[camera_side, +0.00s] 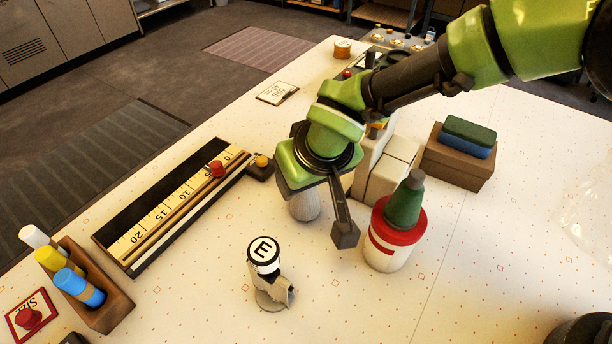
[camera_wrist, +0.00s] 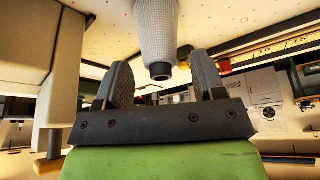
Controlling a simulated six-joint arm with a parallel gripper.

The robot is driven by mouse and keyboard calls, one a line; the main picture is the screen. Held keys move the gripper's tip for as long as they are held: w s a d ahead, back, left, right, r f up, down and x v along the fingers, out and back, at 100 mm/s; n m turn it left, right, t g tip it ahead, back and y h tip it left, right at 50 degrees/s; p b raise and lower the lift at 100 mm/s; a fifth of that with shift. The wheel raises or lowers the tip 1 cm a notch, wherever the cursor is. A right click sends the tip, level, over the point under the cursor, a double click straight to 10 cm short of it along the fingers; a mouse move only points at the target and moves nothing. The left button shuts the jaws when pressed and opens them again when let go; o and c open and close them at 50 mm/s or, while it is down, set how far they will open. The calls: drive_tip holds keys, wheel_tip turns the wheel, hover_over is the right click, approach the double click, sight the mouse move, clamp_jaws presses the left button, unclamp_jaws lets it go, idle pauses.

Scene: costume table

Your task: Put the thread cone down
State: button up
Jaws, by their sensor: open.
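A pale grey, finely ribbed thread cone (camera_side: 304,204) shows below my gripper (camera_side: 325,208) in the side view, its upper part hidden by the gripper. In the wrist view the thread cone (camera_wrist: 156,28) narrows to a dark tip, which lies between the two spread fingertips of my gripper (camera_wrist: 160,74). There is a gap on each side of the tip. The cone looks upright, with its tip toward my gripper. Its base is out of the wrist view, and I cannot tell for certain whether it touches the table. My gripper is open.
A white tub with a red rim (camera_side: 382,258), holding a dark green cone-shaped thing (camera_side: 405,203), stands close right. An "E"-topped object (camera_side: 266,262) stands in front. A ruler tray (camera_side: 178,208) lies left, and pale blocks (camera_side: 388,178) stand behind. The front table is mostly clear.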

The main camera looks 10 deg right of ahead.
drive_tip(key=v, duration=0.9)
drive_tip(key=d+r+m, duration=0.3)
drive_tip(key=d+r, duration=0.7)
drive_tip(key=d, duration=0.1)
drive_tip(key=s+d+r+m, duration=0.1)
drive_tip(key=s+d+r, duration=0.2)
drive_tip(key=d, duration=0.3)
drive_tip(key=s+d+r+m+t, duration=0.1)
drive_tip(key=s+d+r, duration=0.3)
drive_tip(key=s+d, duration=0.2)
drive_tip(key=shift+d+m+y, duration=0.3)
drive_tip(key=shift+d+y, duration=0.1)
drive_tip(key=shift+d, duration=0.05)
drive_tip(key=shift+o, duration=0.2)
drive_tip(key=s+d+m+t, duration=0.1)
drive_tip(key=s+d, duration=0.2)
drive_tip(key=s, duration=0.4)
drive_tip(key=shift+s+f+m+t, duration=0.2)
drive_tip(key=shift+f+m+t, duration=0.1)
drive_tip(key=shift+t, duration=0.1)
drive_tip(key=shift+o, duration=0.7)
drive_tip(key=shift+s+d+f, duration=0.1)
drive_tip(key=shift+s, duration=0.15)
